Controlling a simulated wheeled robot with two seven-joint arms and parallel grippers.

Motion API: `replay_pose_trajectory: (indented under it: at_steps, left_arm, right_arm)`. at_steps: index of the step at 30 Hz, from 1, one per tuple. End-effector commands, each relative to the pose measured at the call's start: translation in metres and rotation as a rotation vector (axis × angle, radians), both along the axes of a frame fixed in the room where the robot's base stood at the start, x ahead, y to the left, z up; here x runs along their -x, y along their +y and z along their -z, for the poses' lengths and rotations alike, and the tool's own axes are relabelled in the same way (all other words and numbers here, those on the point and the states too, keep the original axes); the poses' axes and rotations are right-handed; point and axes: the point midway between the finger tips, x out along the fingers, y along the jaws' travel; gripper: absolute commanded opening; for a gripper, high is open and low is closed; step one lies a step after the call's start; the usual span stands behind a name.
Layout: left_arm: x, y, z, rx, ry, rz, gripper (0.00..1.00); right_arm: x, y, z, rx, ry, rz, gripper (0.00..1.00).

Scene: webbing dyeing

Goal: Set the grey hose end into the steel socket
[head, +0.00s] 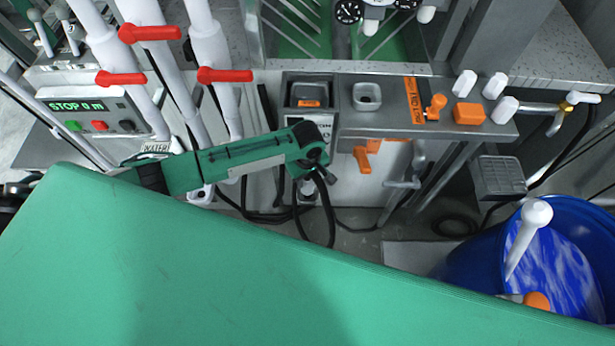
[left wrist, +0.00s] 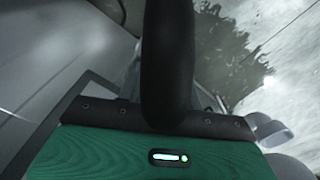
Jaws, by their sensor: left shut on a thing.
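My left gripper (head: 316,168) is at the end of the green and black arm, in front of the steel bench. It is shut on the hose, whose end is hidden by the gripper. Dark hose (head: 329,215) hangs down from it in the head view. In the left wrist view a thick dark hose length (left wrist: 168,60) rises past the gripper's green housing. A pale square-rimmed opening (head: 367,96) in the steel bench top looks like the socket. It is up and right of the gripper, apart from it, with nothing seen in it. My right gripper is not in view.
A recess with an orange part (head: 309,94) is close above the gripper. Orange and white knobs (head: 469,113) stand at the bench's right. A blue barrel (head: 480,240) is at lower right. White pipes with red levers (head: 225,75) and a STOP display (head: 79,106) are left.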

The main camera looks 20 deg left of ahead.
Motion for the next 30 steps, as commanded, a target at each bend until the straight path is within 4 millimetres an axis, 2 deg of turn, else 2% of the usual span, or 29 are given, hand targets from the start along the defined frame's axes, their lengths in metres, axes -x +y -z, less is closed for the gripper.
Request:
replay_pose_trajectory:
  at_steps: [4, 17, 28, 29, 30]
  left_arm:
    - [-0.001, 0.000, 0.011, 0.000, -0.001, 0.000, 0.03]
    - [0.000, -0.001, 0.035, 0.001, 0.000, 0.000, 0.03]
    - [-0.001, -0.001, 0.038, 0.001, -0.001, 0.001, 0.03]
    - [-0.001, -0.001, 0.038, 0.001, -0.001, 0.001, 0.42]
    - [-0.001, 0.000, 0.038, 0.001, -0.001, 0.000, 0.50]
  right_arm:
    - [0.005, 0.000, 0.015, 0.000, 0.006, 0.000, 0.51]
    - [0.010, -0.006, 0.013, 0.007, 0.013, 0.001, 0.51]
    - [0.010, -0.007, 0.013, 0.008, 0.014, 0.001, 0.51]
    - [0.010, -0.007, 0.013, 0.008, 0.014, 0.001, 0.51]
    - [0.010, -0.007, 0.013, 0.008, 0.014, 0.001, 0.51]
